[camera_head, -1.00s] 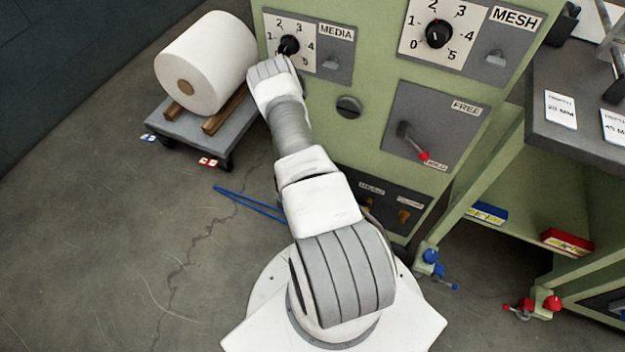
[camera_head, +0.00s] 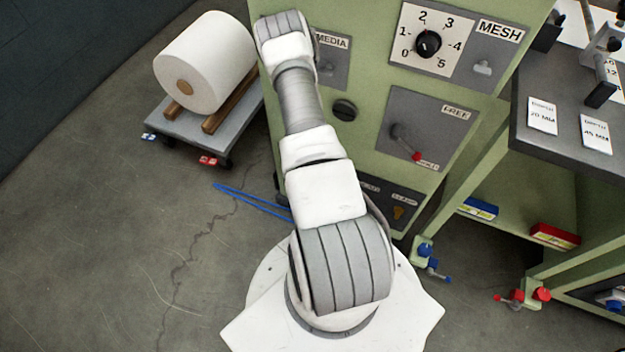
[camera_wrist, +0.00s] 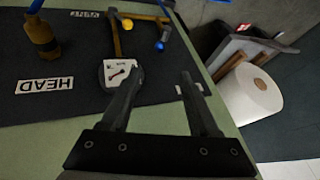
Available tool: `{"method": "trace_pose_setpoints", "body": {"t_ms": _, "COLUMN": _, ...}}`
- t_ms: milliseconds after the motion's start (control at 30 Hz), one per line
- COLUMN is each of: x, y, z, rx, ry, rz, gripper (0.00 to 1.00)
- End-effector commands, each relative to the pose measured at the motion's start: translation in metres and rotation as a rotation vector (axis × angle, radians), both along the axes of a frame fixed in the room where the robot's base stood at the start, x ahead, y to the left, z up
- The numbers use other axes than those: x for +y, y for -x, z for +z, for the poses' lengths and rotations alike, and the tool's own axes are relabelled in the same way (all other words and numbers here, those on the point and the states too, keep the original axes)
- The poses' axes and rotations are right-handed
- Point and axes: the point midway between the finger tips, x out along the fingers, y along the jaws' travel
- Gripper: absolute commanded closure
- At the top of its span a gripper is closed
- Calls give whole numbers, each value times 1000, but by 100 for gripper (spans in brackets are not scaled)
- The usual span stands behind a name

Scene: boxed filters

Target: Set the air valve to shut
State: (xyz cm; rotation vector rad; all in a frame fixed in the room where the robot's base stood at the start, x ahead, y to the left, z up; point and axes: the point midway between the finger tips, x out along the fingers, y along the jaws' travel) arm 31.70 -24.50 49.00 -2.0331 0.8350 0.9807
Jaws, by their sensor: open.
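No label reading "air" is legible, so I cannot tell which fitting is the air valve. In the head view a blue-handled valve (camera_head: 425,252) and a red-handled valve (camera_head: 541,294) sit low at the bench legs. My gripper (camera_wrist: 162,75) is open and empty above that panel, near a white card with a dark symbol (camera_wrist: 120,73). In the head view my gripper is hidden behind my wrist.
The green cabinet carries a MESH dial (camera_head: 428,43) and a red-tipped lever (camera_head: 405,142). A white roll (camera_head: 207,62) rests on a low cart (camera_head: 235,127) at left. A brass-coloured fitting (camera_wrist: 42,35) stands on the dark panel by a HEAD label (camera_wrist: 45,85). Floor at left is mostly open.

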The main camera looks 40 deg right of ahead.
Motion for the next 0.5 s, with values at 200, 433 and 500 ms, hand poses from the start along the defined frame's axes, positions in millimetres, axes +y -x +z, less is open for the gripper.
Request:
{"method": "trace_pose_setpoints", "body": {"t_ms": 200, "x": 5, "y": -6, "z": -8, "rx": 22, "ry": -7, "rz": 39, "gripper": 69}}
{"method": "trace_pose_setpoints", "body": {"t_ms": 433, "x": 38, "y": -44, "z": -46, "rx": 187, "ry": -26, "rz": 343, "gripper": 100}}
{"method": "trace_pose_setpoints", "body": {"t_ms": 500, "x": 47, "y": -58, "z": -55, "rx": 249, "ry": -20, "rz": 468, "gripper": 100}}
